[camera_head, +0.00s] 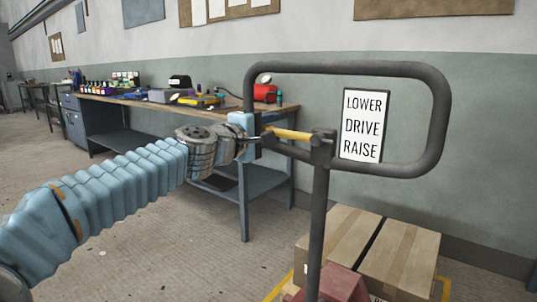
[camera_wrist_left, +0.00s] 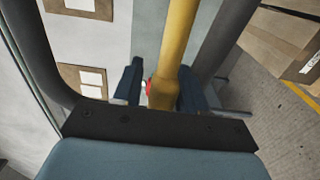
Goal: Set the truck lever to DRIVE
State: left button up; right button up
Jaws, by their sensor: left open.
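The truck's yellow lever (camera_head: 291,134) sticks out to the left from a pivot on the dark handle post (camera_head: 319,190). It lies nearly level, its left end slightly higher. A white sign (camera_head: 362,125) reading LOWER, DRIVE, RAISE hangs in the handle loop (camera_head: 437,120). My left gripper (camera_head: 262,139) is at the lever's free end. In the left wrist view the lever (camera_wrist_left: 180,45) runs down between the two open dark fingers (camera_wrist_left: 160,88). Whether either finger touches it I cannot tell. My right gripper is not in view.
Cardboard boxes (camera_head: 400,255) sit low behind the post. A workbench (camera_head: 215,110) with tools and a red object (camera_head: 266,93) stands along the wall. Open floor (camera_head: 140,245) lies at the left.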

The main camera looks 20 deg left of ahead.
pick_arm(q)
jog(key=shift+f, duration=0.25)
